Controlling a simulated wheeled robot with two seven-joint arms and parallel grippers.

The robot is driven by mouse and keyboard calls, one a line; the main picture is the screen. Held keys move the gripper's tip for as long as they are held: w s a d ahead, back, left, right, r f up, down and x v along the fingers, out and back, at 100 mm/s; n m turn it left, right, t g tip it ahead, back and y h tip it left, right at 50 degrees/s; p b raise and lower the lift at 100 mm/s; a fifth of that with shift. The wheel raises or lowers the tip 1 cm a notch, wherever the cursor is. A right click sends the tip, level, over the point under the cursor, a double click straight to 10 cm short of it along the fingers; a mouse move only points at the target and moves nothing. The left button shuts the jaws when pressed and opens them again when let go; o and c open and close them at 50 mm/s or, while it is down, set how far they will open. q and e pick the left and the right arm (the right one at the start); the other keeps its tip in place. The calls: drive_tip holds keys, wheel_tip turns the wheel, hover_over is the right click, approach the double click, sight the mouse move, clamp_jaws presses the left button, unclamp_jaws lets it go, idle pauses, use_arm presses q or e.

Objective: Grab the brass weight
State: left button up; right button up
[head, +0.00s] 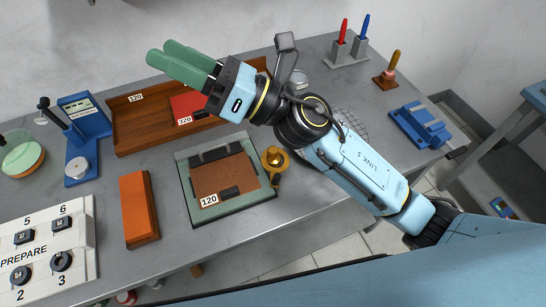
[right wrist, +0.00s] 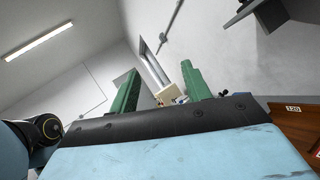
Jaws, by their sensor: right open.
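The brass weight (head: 275,158), a gold-coloured round piece, stands at the right edge of the green-grey frame (head: 187,187), partly beside my right forearm. Whether it touches the frame I cannot tell. My right gripper (head: 160,53) is raised over the back left of the bench, well away from the weight and pointing left. Its two green fingers look apart and empty in the right wrist view (right wrist: 158,78). The weight does not show in the right wrist view. My left gripper is not in view.
A wooden tray (head: 128,138) with a red block (head: 188,104) lies below my right gripper. An orange block (head: 139,208), a blue stand (head: 84,140) and a button panel (head: 80,262) are at the left.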

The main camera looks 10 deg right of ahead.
drive_tip(key=s+a+f+n+g+h, duration=0.3)
drive_tip(key=s+a+f+n+g, duration=0.15)
drive_tip(key=n+g, duration=0.7)
drive_tip(key=n+t+h, duration=0.3)
drive_tip(key=n+h, duration=1)
drive_tip(key=h, duration=0.6)
hover_over(274, 150)
wheel_tip(274, 150, down, 13)
drive_tip(key=f, duration=0.7)
drive_tip(key=shift+w+f, duration=0.1)
drive_tip(key=shift+w, duration=0.15)
wheel_tip(274, 150, down, 5)
drive_tip(key=shift+s+a+f+p, duration=0.15)
drive_tip(key=shift+f+p, duration=0.05)
drive_tip(key=shift+p, duration=0.5)
drive_tip(key=shift+f, duration=0.45)
drive_tip(key=shift+s, duration=0.1)
